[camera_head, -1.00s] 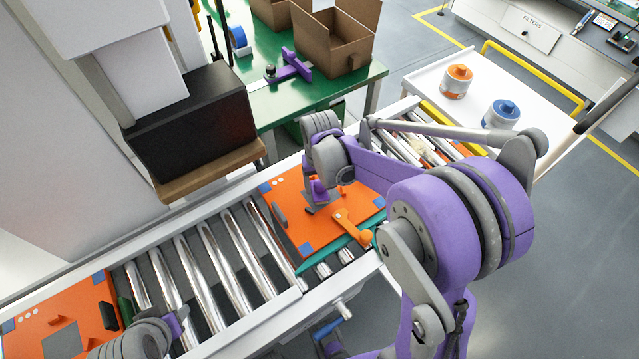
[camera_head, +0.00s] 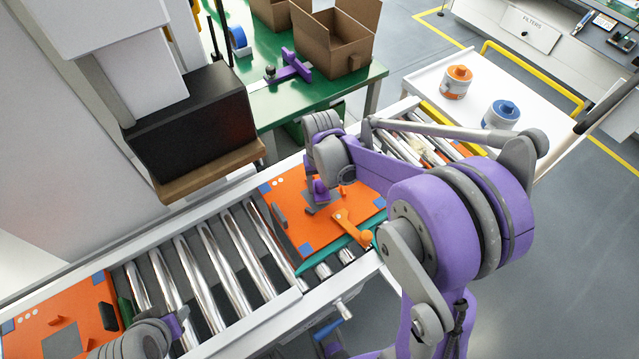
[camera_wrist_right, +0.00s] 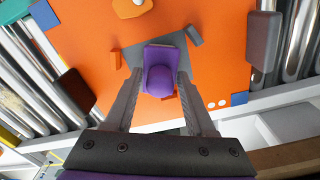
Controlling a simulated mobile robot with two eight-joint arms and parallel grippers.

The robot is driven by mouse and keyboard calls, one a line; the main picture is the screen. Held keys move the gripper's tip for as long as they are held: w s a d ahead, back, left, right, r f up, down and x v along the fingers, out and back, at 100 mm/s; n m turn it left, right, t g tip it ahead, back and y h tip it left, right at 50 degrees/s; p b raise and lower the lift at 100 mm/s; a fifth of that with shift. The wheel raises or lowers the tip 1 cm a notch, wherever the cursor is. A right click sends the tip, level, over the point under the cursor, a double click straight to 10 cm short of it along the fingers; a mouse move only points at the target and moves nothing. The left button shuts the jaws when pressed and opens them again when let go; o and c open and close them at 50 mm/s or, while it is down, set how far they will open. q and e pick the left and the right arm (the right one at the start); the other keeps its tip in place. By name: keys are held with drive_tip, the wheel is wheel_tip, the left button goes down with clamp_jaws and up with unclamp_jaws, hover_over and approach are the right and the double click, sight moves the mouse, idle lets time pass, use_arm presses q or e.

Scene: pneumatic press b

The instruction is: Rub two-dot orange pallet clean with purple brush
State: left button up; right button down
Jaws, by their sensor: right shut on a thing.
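My right gripper (camera_wrist_right: 160,88) is shut on the purple brush (camera_wrist_right: 160,72), a block with a round knob, held over the grey patch. Whether its underside touches is hidden. In the head view the brush (camera_head: 320,187) is partly covered by my wrist. My left wrist shows at the bottom left; its fingers cannot be made out.
Another orange pallet (camera_head: 85,300) with white dots sits at the conveyor's left end. An orange lever (camera_head: 350,224) stands on the near side of the middle pallet. A black press block (camera_head: 195,120) overhangs behind the conveyor. Bare rollers (camera_head: 205,265) lie between the pallets.

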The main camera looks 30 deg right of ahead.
drive_tip(key=shift+w+d, duration=0.1)
drive_tip(key=shift+d, duration=1.65)
drive_tip(key=shift+a, duration=1)
drive_tip(key=shift+a+b, duration=0.4)
drive_tip(key=shift+a, duration=0.6)
drive_tip(key=shift+r+p, duration=2)
drive_tip(key=shift+r, duration=1)
